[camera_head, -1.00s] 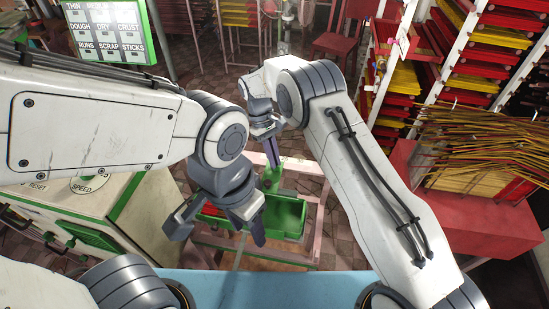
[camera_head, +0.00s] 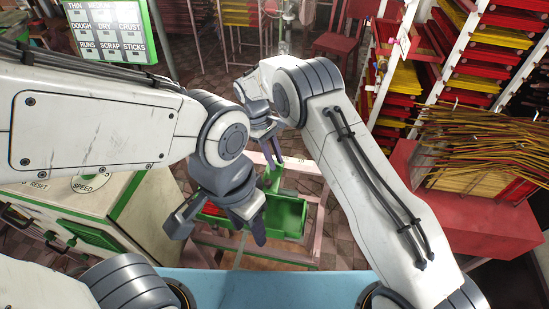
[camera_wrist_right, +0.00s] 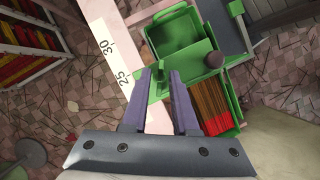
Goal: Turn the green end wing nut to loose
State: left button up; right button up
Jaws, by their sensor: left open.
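My right gripper (camera_head: 272,158) is above the green end of the frame beyond the table. In the right wrist view its two fingers (camera_wrist_right: 158,75) stand apart. A small green piece (camera_wrist_right: 156,88), which looks like the green end wing nut, shows between the fingertips; I cannot tell whether they touch it. In the head view a green part (camera_head: 271,180) shows just below the fingertips. My left gripper (camera_head: 218,225) is open and empty, hanging in front of the green tray.
An open green tray (camera_wrist_right: 178,35) and a green box of red-tipped sticks (camera_wrist_right: 238,122) lie beside the right fingers. A pale beam marked 25, 30 (camera_wrist_right: 106,50) runs past them. A control cabinet (camera_head: 75,215) stands left, and racks (camera_head: 480,50) stand right.

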dwell(0.3)
jog(key=shift+w+a+r, duration=0.15)
jog(key=shift+r, duration=0.1)
jog(key=b+v, duration=0.1)
jog(key=v, duration=0.9)
jog(key=shift+b, duration=0.3)
jog(key=s+r+t+y, duration=0.2)
jog(key=s+r, duration=0.8)
jog(key=s, duration=0.5)
jog(key=s+d+f+m, duration=0.1)
jog(key=s+d, duration=0.1)
jog(key=s, duration=0.4)
jog(key=s+d+f+y, duration=0.1)
jog(key=s+d, duration=0.2)
jog(key=s, duration=0.3)
jog(key=s+d+f+m+t+y, duration=0.1)
jog(key=s+d, duration=0.2)
jog(key=s, duration=0.3)
jog(key=shift+s+d+m, duration=0.2)
jog(key=shift+d+m, duration=0.05)
jog(key=shift+m, duration=0.05)
